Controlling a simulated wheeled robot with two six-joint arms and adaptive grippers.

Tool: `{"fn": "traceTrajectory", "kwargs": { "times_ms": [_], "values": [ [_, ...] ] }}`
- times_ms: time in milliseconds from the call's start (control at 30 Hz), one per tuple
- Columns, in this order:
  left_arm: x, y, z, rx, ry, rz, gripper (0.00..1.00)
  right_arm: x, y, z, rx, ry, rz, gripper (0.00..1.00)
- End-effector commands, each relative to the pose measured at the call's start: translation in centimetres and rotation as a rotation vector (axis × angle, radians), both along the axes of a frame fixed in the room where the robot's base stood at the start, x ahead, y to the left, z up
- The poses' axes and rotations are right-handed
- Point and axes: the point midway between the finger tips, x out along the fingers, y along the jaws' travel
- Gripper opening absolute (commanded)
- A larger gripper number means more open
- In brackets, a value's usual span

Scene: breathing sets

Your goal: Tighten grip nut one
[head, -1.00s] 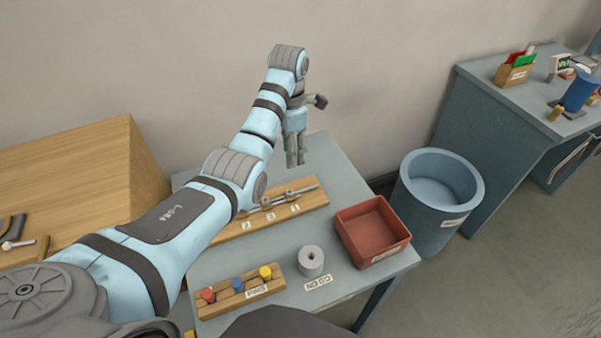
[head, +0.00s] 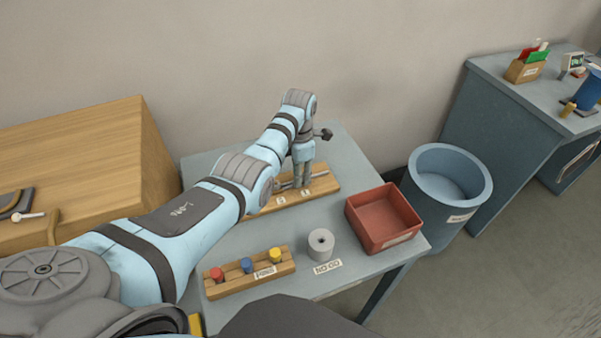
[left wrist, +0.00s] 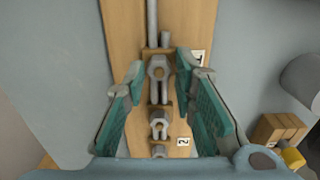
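My left gripper (head: 302,180) points down at the wooden grip board (head: 258,207) at the back of the grey table. In the left wrist view its teal-padded fingers (left wrist: 159,75) are open, one on each side of grip nut one (left wrist: 157,67), a grey hexagonal nut beside the label 1. Gaps show between the fingers and the nut. A second grey nut (left wrist: 158,124), beside the label 2, lies nearer the palm. A grey rod (left wrist: 152,22) runs along the board beyond nut one. In the head view my arm and fingers hide part of the board. My right gripper is not in view.
A red tray (head: 384,218) and a grey cylinder (head: 321,245) labelled NO-GO stand right of and in front of the board. A wooden block with red, blue and yellow pins (head: 250,280) is at the table front. A blue bin (head: 446,187) stands to the right.

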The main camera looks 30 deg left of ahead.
Motion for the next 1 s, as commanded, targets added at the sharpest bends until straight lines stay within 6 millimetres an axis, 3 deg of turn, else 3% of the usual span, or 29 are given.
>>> {"fn": "traceTrajectory", "kwargs": {
  "times_ms": [133,567,1000],
  "values": [
    [0.0,-0.1,0.0,0.000,0.000,-0.001,0.00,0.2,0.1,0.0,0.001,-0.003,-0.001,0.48],
    [0.1,-0.2,0.1,-0.003,-0.001,-0.061,0.00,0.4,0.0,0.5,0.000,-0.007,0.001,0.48],
    [0.1,-0.3,0.2,-0.004,0.000,-0.389,0.00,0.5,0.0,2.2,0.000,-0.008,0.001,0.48]
  ]
}}
